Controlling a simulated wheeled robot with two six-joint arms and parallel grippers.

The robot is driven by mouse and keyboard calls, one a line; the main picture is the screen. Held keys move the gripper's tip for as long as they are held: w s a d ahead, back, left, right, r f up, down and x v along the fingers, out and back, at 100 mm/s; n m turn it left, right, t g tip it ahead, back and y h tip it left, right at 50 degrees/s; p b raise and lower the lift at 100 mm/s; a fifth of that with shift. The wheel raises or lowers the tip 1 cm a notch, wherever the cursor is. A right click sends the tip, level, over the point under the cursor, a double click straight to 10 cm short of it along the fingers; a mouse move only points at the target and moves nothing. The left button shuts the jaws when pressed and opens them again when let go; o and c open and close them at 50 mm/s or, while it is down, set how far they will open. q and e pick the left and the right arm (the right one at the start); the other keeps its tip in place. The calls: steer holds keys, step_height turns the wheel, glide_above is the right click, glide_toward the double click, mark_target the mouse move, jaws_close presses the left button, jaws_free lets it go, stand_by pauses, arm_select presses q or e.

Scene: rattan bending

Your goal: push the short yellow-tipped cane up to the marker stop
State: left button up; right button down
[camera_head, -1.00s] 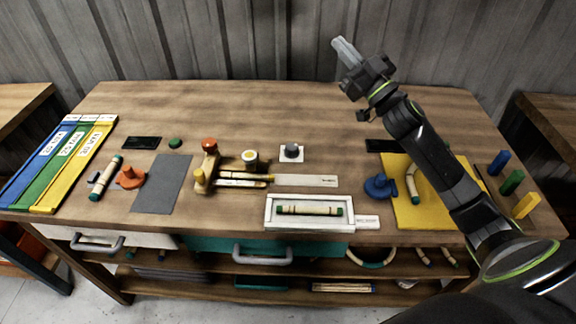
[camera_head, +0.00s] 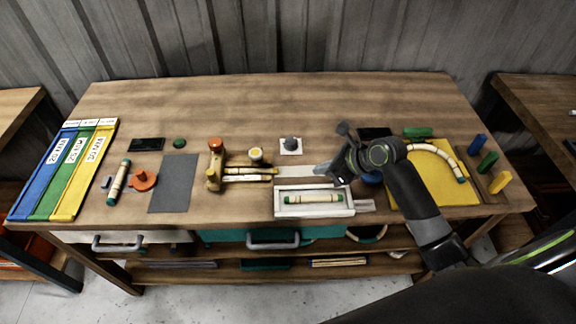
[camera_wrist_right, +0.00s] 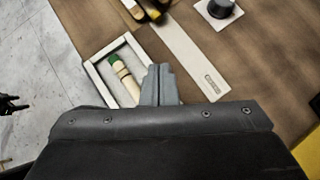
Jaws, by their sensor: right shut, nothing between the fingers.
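Two short canes with yellowish ends (camera_head: 248,178) lie side by side next to a wooden block fixture (camera_head: 213,172) with an orange knob and a yellow knob. I cannot tell which of the two is the short yellow-tipped one, nor which part is the marker stop. A pale flat strip (camera_head: 292,170) runs right from the canes; it also shows in the wrist view (camera_wrist_right: 186,55). My right gripper (camera_head: 320,170) is shut and empty, right of the canes, above the strip and the white tray's back edge. Its fingers (camera_wrist_right: 160,84) show in the wrist view. My left gripper is not in view.
A white tray (camera_head: 279,203) holds a green-tipped cane (camera_head: 313,199) close under my right gripper. A dark knob on a white square (camera_head: 291,147) stands behind the strip. A yellow board (camera_head: 450,192) with a bent cane lies right. The back of the table is clear.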

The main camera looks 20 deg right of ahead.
mark_target(276, 168)
steer(key=x, duration=0.9)
steer(key=shift+w+f, duration=0.1)
steer(key=shift+w, duration=0.1)
steer(key=shift+w+a+f+p, duration=0.1)
steer(key=shift+w+a+p, duration=0.45)
steer(key=shift+w+a, duration=0.9)
steer(key=shift+w, duration=0.1)
steer(key=shift+w+a+p, duration=0.3)
steer(key=shift+w+p, duration=0.1)
steer(key=shift+p, duration=0.4)
steer(key=shift+w, duration=0.1)
steer(key=shift+a, duration=0.15)
